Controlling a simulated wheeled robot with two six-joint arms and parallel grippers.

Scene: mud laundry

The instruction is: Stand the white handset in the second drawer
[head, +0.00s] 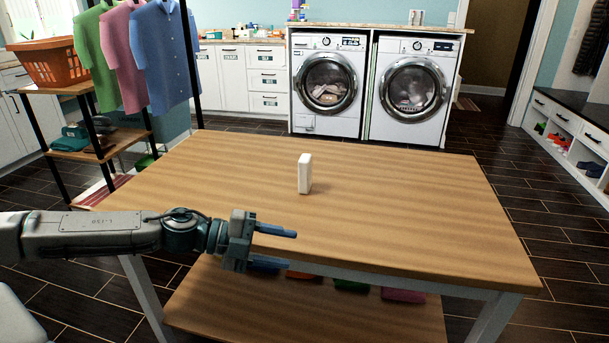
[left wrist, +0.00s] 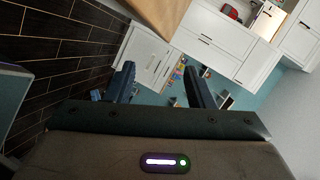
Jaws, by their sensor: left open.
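The white handset (head: 304,174) stands upright on the wooden table (head: 390,200), near its middle, in the head view. My left gripper (head: 282,249) is over the table's near left edge, in front of the handset and a little to its left. It is open and empty, with its fingers pointing right, and apart from the handset. Its spread fingers also show in the left wrist view (left wrist: 160,80), with nothing between them. White drawers (head: 268,79) with dark labels are in the cabinet at the back; all look shut. My right gripper is not in view.
Two washers (head: 327,82) stand behind the table. A rack with hanging shirts (head: 165,55) and an orange basket (head: 60,62) is at the left. Several coloured items lie on the table's lower shelf (head: 300,310). The tabletop around the handset is clear.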

